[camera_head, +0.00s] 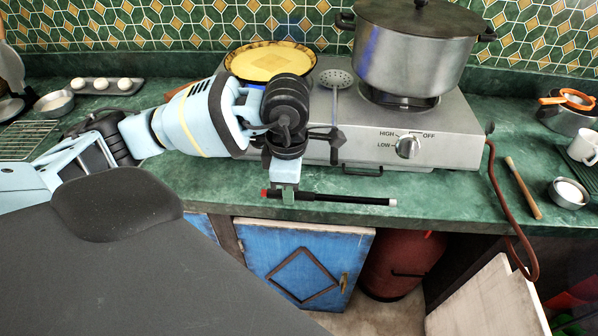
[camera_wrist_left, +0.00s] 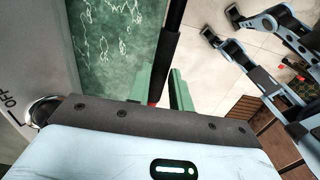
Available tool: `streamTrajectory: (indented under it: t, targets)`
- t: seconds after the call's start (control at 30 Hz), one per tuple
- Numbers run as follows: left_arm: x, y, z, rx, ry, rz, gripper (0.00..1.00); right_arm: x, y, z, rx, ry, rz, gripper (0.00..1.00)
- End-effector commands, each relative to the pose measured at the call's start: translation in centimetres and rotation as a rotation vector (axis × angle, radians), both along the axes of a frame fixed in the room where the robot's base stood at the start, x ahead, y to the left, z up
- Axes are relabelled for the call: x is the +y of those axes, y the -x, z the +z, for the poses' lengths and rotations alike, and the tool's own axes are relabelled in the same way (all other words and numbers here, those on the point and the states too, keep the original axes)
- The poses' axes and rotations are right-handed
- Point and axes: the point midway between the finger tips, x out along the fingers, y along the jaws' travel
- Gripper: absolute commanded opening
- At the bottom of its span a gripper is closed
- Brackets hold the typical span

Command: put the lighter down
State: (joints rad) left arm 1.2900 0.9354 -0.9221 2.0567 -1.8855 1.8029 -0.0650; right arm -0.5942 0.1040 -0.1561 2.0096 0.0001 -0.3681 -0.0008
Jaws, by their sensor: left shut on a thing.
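The lighter (camera_head: 340,199) is a thin black rod with a red end at the left and a silver tip at the right. My left gripper (camera_head: 287,194) is shut on it near the red end. It holds the lighter roughly level in front of the hotplate, by the counter's front edge; whether it touches the counter is unclear. In the left wrist view the dark lighter (camera_wrist_left: 173,35) runs up from between the green fingertips (camera_wrist_left: 168,90), with a red part near the fingers. My right gripper is not clearly seen.
The hotplate (camera_head: 455,145) carries a large lidded pot (camera_head: 412,50). Its knob (camera_head: 407,147) faces front. A yellow dish (camera_head: 270,62) stands behind my arm. A red hose (camera_head: 496,190) hangs at the right, near a wooden stick (camera_head: 524,188). The counter (camera_head: 440,190) has free room before the hotplate.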

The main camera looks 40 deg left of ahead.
Motion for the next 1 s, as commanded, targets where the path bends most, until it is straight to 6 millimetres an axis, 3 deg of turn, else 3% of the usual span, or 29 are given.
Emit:
streamTrajectory:
  t: [0.1, 0.3, 0.7, 0.9, 1.0]
  targets:
    - [0.8, -2.3, -0.1, -0.001, 0.002, 0.003, 0.0, -0.1, 0.0, 0.1, -0.001, 0.001, 0.002, 0.59]
    - [1.7, -4.4, -0.4, -0.001, 0.002, 0.0, 0.0, -0.1, 0.0, 0.1, -0.001, 0.003, 0.003, 0.59]
    - [2.2, -5.7, -0.6, 0.0, 0.001, 0.001, 0.0, -0.2, 0.0, 0.2, -0.001, 0.004, 0.002, 0.59]
    - [2.1, -5.5, -3.6, 0.002, 0.001, -0.001, 0.0, -0.2, -0.2, 0.5, -0.006, 0.004, 0.003, 0.59]
    - [2.2, -5.5, -4.1, -0.001, 0.002, -0.002, 0.0, -0.2, -0.2, 0.5, -0.006, 0.004, 0.003, 0.59]
